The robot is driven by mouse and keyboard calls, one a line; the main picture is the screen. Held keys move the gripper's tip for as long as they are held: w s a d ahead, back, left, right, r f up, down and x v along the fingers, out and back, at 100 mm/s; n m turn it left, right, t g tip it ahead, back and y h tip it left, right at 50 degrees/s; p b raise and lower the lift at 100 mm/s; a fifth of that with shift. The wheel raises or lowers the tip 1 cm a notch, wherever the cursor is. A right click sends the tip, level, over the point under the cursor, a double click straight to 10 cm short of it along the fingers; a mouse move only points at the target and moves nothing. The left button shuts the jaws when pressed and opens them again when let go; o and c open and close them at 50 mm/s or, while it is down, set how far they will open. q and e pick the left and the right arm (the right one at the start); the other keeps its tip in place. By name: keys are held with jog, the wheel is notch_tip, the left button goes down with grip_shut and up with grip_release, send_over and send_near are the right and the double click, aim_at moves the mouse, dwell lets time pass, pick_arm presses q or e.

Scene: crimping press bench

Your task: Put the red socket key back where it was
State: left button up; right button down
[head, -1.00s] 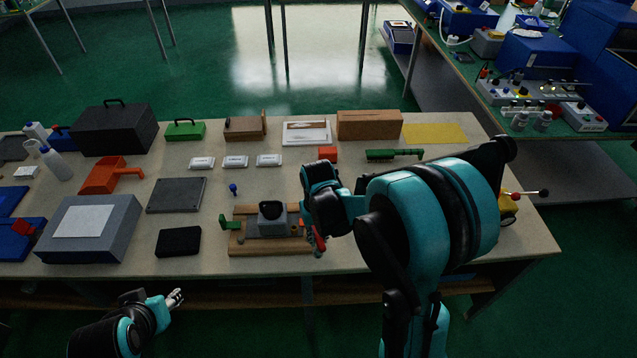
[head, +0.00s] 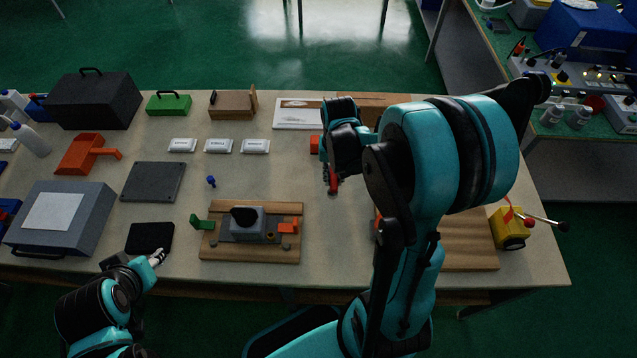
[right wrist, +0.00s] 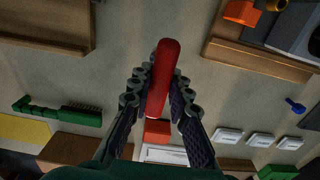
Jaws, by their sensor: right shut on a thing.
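The red socket key (head: 333,185) is in my right gripper (head: 331,172). In the right wrist view the red key (right wrist: 163,78) lies between the two fingers (right wrist: 158,100), which are shut on it. The key is over bare table, right of the wooden fixture (head: 250,254). Its lower end is hidden. A small blue key-like piece (head: 211,181) stands on the table behind the fixture. My left gripper (head: 157,257) is by the black pad (head: 150,238), too small to tell open from shut.
An orange block (head: 315,145) sits behind my right gripper. A wooden board (head: 472,250) and a yellow device (head: 507,230) are at the right. White labelled packs (head: 218,146) and a grey plate (head: 153,182) stand left. The table between fixture and board is clear.

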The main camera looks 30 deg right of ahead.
jog(key=shift+w+a+f+b, duration=0.3)
jog(key=shift+w+f+b, duration=0.15)
jog(key=shift+w+f, duration=0.6)
jog(key=shift+w+a+f+b, duration=0.25)
jog(key=shift+w+f+b, duration=0.35)
jog(key=shift+f, duration=0.8)
jog(key=shift+w+a+f+b, duration=0.35)
jog(key=shift+w+f, duration=0.6)
jog(key=shift+f, duration=0.3)
jog(key=shift+f+b, duration=0.2)
jog(key=shift+b, duration=0.1)
jog(key=c, duration=1.4)
grip_release()
jog(key=shift+r, duration=0.1)
jog(key=shift+r, duration=0.1)
